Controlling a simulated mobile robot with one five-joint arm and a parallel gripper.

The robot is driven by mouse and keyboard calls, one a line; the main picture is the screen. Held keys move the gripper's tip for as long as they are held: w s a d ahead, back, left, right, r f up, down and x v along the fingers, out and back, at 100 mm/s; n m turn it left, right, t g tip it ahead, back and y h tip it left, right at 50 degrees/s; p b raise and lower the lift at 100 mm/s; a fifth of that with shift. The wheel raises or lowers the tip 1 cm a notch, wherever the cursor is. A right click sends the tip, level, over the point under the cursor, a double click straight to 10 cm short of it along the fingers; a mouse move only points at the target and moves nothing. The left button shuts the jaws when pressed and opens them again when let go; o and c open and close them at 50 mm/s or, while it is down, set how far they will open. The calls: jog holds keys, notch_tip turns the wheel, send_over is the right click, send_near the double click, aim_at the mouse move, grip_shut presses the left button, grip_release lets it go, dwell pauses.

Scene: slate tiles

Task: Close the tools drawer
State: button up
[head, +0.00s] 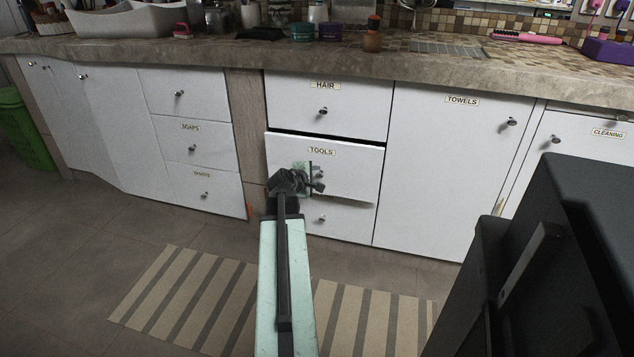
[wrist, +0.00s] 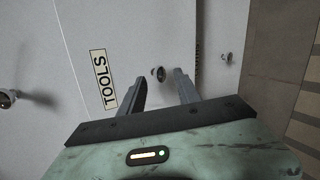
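The tools drawer (head: 345,155) is white with a "TOOLS" label and stands slightly out from the cabinet, with a dark gap along its top edge. Its front and label also show in the wrist view (wrist: 85,50). Its round metal knob (wrist: 158,74) appears between my fingers, near the tips; I cannot tell whether they touch it. My gripper (head: 312,180) is in front of the drawer's lower part in the head view and hides some of it. In the wrist view my gripper (wrist: 158,80) has its two fingers apart, with nothing held.
The hair drawer (head: 350,105) above looks shut. The towels door (head: 450,170) is right of it, and the soaps drawer (head: 185,145) is to the left. A stone countertop (head: 220,57) runs above. A striped rug (head: 190,295) lies on the floor; a dark bulky shape fills the lower right.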

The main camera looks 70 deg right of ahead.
jog(key=shift+x, duration=0.95)
jog(key=shift+r, duration=0.1)
jog(key=shift+a, duration=0.1)
grip_shut()
dwell(0.4)
